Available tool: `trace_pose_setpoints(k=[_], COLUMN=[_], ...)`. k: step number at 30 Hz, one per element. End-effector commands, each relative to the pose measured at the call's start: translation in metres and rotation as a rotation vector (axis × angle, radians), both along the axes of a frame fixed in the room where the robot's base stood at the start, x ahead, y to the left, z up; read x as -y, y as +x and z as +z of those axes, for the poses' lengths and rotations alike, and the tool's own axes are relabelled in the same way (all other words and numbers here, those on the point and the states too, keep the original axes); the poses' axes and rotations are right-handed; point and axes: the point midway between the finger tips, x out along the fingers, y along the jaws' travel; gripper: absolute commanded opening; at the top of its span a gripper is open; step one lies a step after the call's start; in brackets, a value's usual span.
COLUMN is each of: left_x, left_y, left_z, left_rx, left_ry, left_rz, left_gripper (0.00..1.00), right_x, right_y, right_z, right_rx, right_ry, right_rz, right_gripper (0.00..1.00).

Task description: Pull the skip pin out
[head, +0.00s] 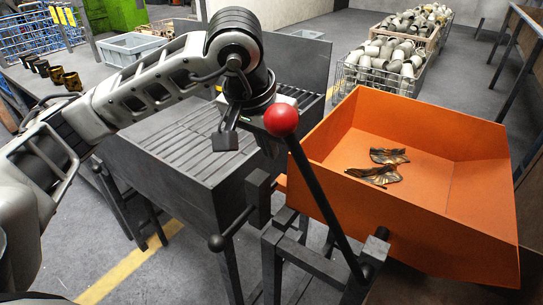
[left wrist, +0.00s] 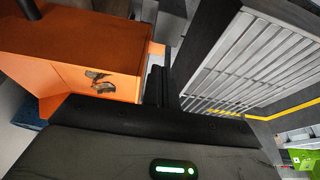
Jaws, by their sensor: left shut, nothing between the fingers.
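The orange skip (head: 440,225) stands at the right of the head view, and it also shows at upper left in the left wrist view (left wrist: 110,45). A dark bar with a round black knob (head: 217,242) sticks out of a dark block beside the skip's left side; it looks like the skip pin, seated in the block. My left gripper (head: 226,138) is above the grey slatted table, up and behind the knob and apart from it. It is shut and empty; its fingers (left wrist: 158,88) show in the left wrist view. My right gripper is not in view.
A long lever with a red ball (head: 281,119) rises close to the right of my left gripper. The slatted table (head: 190,135) lies below it. Two crumpled dark scraps (head: 380,174) lie in the skip. Wire baskets of grey parts (head: 350,78) stand behind.

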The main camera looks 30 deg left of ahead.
Motion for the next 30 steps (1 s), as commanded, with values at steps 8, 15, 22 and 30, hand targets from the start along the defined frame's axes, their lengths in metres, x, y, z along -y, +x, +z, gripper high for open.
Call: trace_pose_setpoints(k=[8, 15, 22, 30], left_x=[0.002, 0.002, 0.002, 0.007], left_y=[0.016, 0.025, 0.027, 0.026], left_z=[-0.049, -0.075, -0.078, -0.079], left_rx=[-0.006, -0.003, 0.0, 0.0], left_ry=[0.0, 0.001, 0.001, 0.0], left_rz=[0.0, -0.001, -0.001, -0.012], left_gripper=[0.0, 0.0, 0.0, 0.0], right_x=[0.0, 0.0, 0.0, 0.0], right_y=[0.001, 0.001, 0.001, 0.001], right_z=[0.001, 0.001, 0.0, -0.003], right_rx=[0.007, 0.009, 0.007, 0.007], right_ry=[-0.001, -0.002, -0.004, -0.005], right_rz=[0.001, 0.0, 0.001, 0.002], right_gripper=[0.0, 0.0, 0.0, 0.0])
